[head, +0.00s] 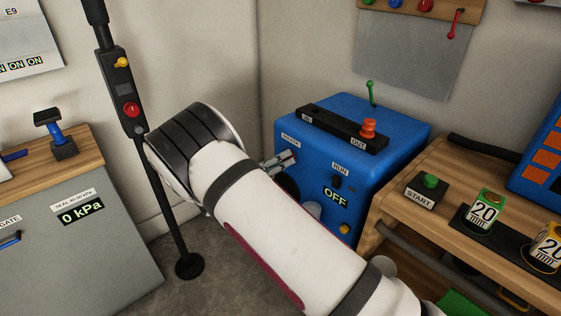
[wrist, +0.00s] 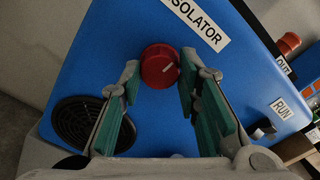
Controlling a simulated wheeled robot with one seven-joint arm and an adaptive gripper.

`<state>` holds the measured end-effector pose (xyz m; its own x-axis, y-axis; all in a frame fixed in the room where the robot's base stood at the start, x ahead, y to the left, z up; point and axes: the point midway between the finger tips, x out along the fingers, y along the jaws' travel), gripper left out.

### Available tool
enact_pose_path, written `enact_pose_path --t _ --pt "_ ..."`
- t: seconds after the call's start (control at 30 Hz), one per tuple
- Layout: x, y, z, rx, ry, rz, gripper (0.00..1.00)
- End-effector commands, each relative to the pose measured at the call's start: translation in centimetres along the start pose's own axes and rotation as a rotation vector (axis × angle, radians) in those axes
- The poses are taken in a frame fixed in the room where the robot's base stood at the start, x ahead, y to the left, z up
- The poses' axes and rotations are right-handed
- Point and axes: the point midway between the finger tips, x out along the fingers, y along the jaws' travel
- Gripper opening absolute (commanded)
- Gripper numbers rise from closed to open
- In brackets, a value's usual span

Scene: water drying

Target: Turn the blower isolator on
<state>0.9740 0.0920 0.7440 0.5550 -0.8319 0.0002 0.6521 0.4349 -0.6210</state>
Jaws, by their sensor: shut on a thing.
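The blue blower box (head: 330,110) stands in the corner in the head view. Its panel reads OFF (head: 335,195). The isolator is a round red knob (wrist: 160,62) under a white label ending in SOLATOR (wrist: 196,20); a short pale line marks its face, slanting in the picture. My gripper (wrist: 160,80) is shut on the red knob, with one green-padded finger on each side.
The blower front also carries a black round grille (wrist: 92,133) and a RUN switch (wrist: 263,130). A black stand with a red button (head: 130,109) is left of my arm. A wooden bench with a green START button (head: 430,181) is close on the right.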

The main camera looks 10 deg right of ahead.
Motion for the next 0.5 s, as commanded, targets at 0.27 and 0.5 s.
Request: enact_pose_path --t 0.27,0.5 --pt "-0.07 0.09 0.07 0.23 -0.003 0.002 0.03" --pt "-0.08 0.12 0.07 0.459 -0.002 0.003 0.03"
